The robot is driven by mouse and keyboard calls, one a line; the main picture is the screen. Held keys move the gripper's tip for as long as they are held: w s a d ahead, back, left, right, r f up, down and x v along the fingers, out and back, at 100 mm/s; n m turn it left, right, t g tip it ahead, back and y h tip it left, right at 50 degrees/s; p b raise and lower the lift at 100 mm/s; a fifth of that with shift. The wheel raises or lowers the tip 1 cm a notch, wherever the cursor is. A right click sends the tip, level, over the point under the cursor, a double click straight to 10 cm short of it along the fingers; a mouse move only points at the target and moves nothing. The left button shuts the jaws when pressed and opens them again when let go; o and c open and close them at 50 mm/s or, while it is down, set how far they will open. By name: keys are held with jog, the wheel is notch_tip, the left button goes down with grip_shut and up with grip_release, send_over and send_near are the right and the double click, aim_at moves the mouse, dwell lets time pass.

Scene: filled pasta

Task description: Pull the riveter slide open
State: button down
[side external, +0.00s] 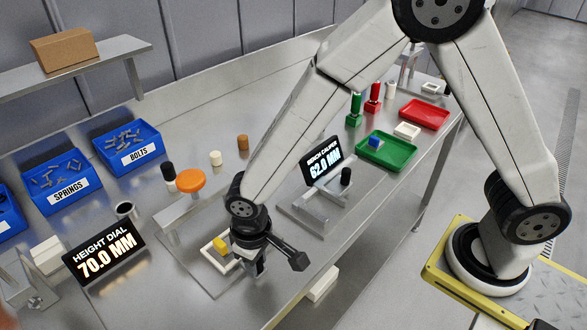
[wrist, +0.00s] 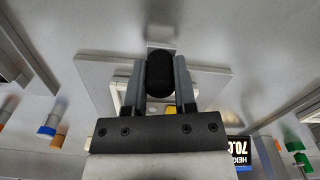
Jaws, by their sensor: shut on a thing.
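The riveter stands on a grey base plate (side external: 190,262) at the bench's front edge, with an orange knob (side external: 186,182) at its back. Its slide (side external: 220,262) has a white square frame around a yellow piece (side external: 221,245). My gripper (side external: 254,268) points down at the near right end of the slide. In the wrist view, my gripper (wrist: 160,66) is shut on a black rounded handle (wrist: 160,78), with one finger on each side of it. The white frame (wrist: 117,97) shows just beyond the left finger. In the side view my gripper hides the handle.
The height dial (side external: 103,257) reading 70.0 MM stands to the left. The bench caliper (side external: 322,172) stands to the right, with green (side external: 404,160) and red (side external: 424,113) trays behind. Blue bins of bolts (side external: 128,171) and springs (side external: 62,207) line the left.

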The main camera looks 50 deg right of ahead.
jog(key=shift+s, duration=0.25)
jog(key=shift+c, duration=2.1)
grip_release()
jog(key=shift+r, duration=0.15)
jog(key=shift+r, duration=3.8)
jog(key=s+d+m+t, duration=0.1)
jog(key=s+d, duration=0.1)
jog(key=d, duration=0.9)
jog(key=s+d+m+t, duration=0.1)
jog(key=s+d+m, duration=0.1)
jog(key=d, duration=0.9)
jog(key=shift+r+t, duration=0.3)
jog(key=shift+r, duration=0.05)
